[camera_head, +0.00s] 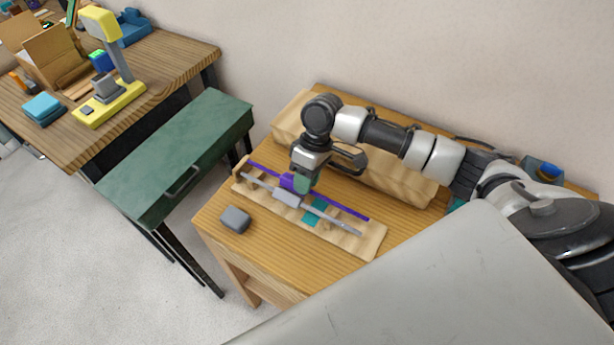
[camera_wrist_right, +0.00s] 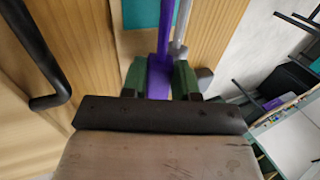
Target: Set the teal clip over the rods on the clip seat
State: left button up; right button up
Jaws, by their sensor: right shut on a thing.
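My right gripper (camera_head: 303,182) points down over the wooden rod board (camera_head: 362,241). Its green fingers (camera_wrist_right: 160,80) are shut on the purple rod's thick purple block (camera_wrist_right: 158,76). The purple rod (camera_head: 345,210) lies along the board. The grey rod (camera_head: 345,227), with a pale grey block (camera_head: 287,199), lies beside it, nearer the table's front. A flat teal patch (camera_head: 312,218) shows on the board under the rods; I cannot tell whether it is the seat. A small teal piece (camera_head: 456,205) is mostly hidden behind my right arm; it may be the clip. My left gripper is out of view.
A dark grey block (camera_head: 235,219) sits at the table's front left. A long pale wooden block (camera_head: 380,182) stands behind the board. A green cabinet (camera_head: 178,150) and a cluttered second table (camera_head: 170,62) are to the left. Bare tabletop (camera_head: 270,240) lies in front of the board.

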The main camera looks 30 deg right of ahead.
jog(key=shift+f, duration=0.65)
dwell(0.9)
jog(key=o, duration=1)
jog(key=shift+d+r, duration=0.1)
jog(key=shift+r, duration=0.05)
jog(key=b+v, duration=0.1)
jog(key=v, duration=0.9)
jog(key=shift+w+d+r, duration=0.1)
jog(key=shift+r, duration=0.15)
